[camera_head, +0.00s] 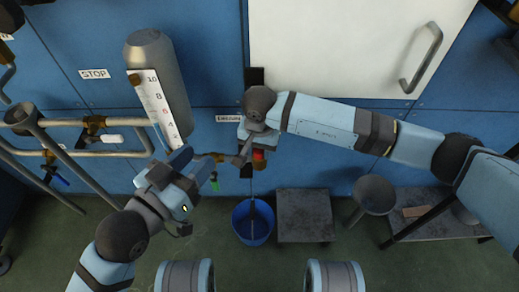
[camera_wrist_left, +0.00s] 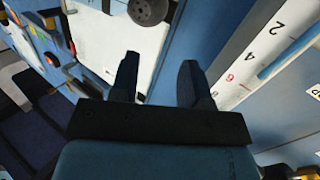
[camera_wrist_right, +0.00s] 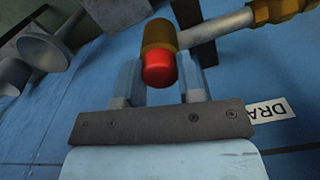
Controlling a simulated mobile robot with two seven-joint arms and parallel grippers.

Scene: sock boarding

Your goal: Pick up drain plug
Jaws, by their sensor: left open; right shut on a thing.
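The red drain plug (camera_wrist_right: 159,70) sits at the end of a brass fitting (camera_wrist_right: 158,36) on a pipe, between the fingers of my right gripper (camera_wrist_right: 158,82). In the head view the red plug (camera_head: 258,154) shows beside my right gripper (camera_head: 249,153), below the small label on the blue wall. The right gripper is shut on the plug, which still appears seated against the brass. My left gripper (camera_head: 196,166) is open and empty, below the gauge; its spread fingers also show in the left wrist view (camera_wrist_left: 158,78).
A blue bucket (camera_head: 242,226) stands on the floor below the fitting, next to a grey block (camera_head: 304,208). A grey tank with a numbered scale (camera_head: 160,108) and pipes (camera_head: 75,123) are at left. A round stool (camera_head: 374,194) is at right. A white door (camera_head: 340,45) is above.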

